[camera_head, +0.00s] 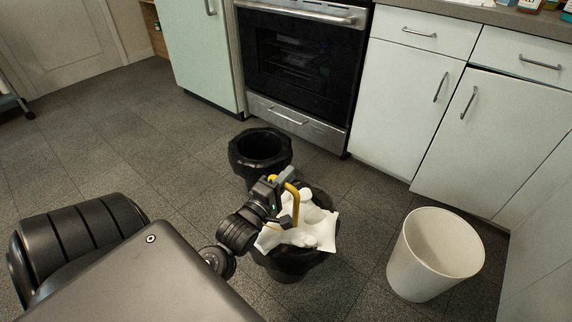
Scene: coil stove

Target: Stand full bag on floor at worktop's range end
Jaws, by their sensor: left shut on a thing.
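The full bag (290,268) is black, with crumpled white contents (318,228) showing at its open top. It is at the lower middle of the head view, and my left gripper and wrist hide part of its left side. A yellow loop (297,205) rises above the white contents. My left gripper (287,199) is over the bag's top left and shut on the yellow loop. I cannot tell whether the bag's bottom touches the floor. The worktop (500,17) runs along the upper right, with the range (305,60) at its left end. My right gripper is out of view.
An open, empty-looking black container (262,148) stands on the floor before the range, just behind the bag. A whitish bin (420,262) stands at right. White cabinets (405,95) flank the range. The tiled floor (120,135) is clear at left.

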